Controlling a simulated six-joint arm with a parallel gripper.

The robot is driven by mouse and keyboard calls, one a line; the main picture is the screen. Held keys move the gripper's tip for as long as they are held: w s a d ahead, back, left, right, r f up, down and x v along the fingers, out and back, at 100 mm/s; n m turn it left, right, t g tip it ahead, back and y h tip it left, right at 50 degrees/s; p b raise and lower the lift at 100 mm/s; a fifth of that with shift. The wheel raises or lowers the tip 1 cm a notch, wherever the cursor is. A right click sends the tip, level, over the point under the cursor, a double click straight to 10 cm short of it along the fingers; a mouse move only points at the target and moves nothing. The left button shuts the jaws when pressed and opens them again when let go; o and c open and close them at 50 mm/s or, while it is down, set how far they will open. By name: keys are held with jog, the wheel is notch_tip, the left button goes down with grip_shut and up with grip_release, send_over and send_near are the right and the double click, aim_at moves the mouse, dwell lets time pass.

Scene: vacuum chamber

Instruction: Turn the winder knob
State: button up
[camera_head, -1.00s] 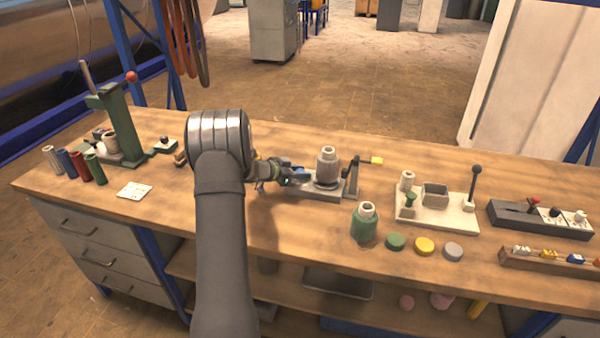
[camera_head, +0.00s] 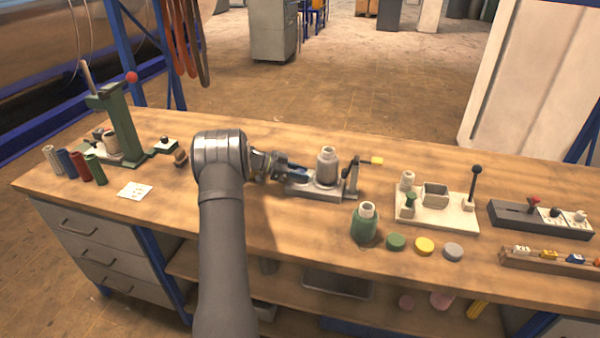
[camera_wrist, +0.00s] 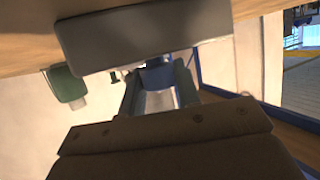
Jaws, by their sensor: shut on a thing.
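The winder (camera_head: 318,193) stands at mid-bench, a low grey base with a grey spool (camera_head: 327,168) upright on it and a dark post with a yellow tab at its right end. My gripper (camera_head: 290,172) reaches in from the left, at the winder's left end, beside the spool. It is shut on the winder knob, which my fingers mostly hide in the head view. In the wrist view my gripper (camera_wrist: 158,92) has its two fingers either side of a blue and grey part. A broad grey block (camera_wrist: 145,38) lies across the top there.
A cream fixture (camera_head: 455,215) with a black-knobbed lever stands further right. A green press (camera_head: 120,125) stands left. The bench front between card and bottle is clear.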

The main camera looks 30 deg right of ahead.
jog(key=o, duration=0.7)
jog(key=shift+w+a, duration=0.1)
jog(key=v, duration=1.7)
